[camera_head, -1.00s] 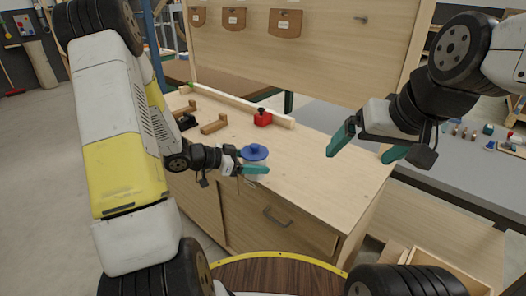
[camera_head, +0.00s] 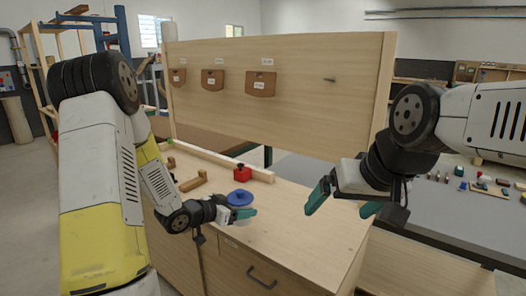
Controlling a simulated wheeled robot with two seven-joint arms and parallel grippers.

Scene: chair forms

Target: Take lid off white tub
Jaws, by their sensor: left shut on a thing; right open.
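The blue lid (camera_head: 240,197), a disc with a knob on top, shows near the left side of the workbench. Below it a little of the white tub (camera_head: 241,221) shows, mostly hidden by the gripper. My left gripper (camera_head: 243,213) is shut on the tub from the left, its green finger just under the lid. The lid appears to sit on the tub. My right gripper (camera_head: 343,204) is open and empty, above the right part of the bench, apart from the lid.
An upright panel (camera_head: 330,115) with brown pockets rises at the back. The bench top (camera_head: 285,225) is clear at the right.

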